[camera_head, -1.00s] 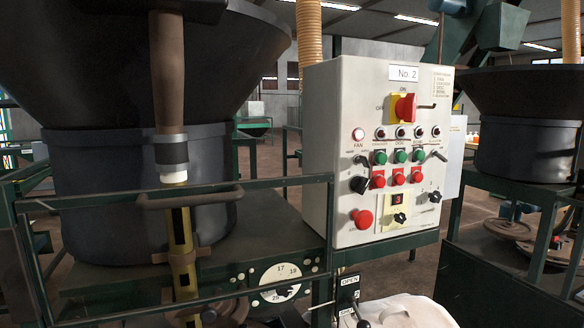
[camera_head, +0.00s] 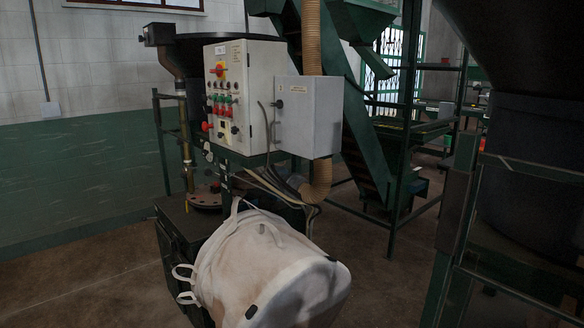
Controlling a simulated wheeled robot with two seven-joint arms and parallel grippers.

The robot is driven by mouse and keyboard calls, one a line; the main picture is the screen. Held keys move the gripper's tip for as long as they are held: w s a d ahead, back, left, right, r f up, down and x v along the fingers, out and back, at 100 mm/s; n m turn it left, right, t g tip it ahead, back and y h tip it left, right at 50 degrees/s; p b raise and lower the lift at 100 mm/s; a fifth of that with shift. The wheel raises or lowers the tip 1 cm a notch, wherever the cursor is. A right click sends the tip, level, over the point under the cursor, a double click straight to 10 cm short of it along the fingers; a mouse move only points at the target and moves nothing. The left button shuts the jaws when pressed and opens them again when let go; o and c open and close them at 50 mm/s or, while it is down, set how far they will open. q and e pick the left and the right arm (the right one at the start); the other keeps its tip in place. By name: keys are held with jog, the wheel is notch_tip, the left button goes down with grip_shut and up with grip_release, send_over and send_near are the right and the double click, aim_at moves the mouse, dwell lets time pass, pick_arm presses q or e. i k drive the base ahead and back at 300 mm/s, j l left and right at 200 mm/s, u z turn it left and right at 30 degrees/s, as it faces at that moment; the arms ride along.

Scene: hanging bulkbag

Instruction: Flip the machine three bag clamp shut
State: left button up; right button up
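No bag clamp can be made out in the head view, and no machine number is legible. A machine stands left of centre, with a grey control panel (camera_head: 229,108) carrying red and green buttons, seen at an angle. A white bulk bag (camera_head: 270,268) with loop straps sits in front of it, bulging and creased at the top. Part of a second machine, with a dark hopper (camera_head: 535,150), shows at the right edge; its lower part is cut off. Neither of my grippers is in view.
A ribbed tan hose (camera_head: 311,60) runs down behind the grey box (camera_head: 308,117). A green inclined conveyor (camera_head: 357,120) and its frame stand behind. A dark green cabinet (camera_head: 178,262) is beside the bag. Bare floor (camera_head: 390,285) lies between bag and right-hand machine.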

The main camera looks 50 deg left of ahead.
aim_at(208, 173)
jog(key=u, duration=2.35)
jog(key=i+j+z, duration=0.15)
jog(key=i+j, duration=0.4)
jog(key=i, duration=0.2)
jog(key=i+j+z, duration=0.15)
jog(key=i+j, duration=0.55)
jog(key=i+j+z, duration=0.15)
jog(key=i+j, duration=0.55)
jog(key=i+j+z, duration=0.15)
jog(key=i+j, duration=0.5)
jog(key=j, duration=0.2)
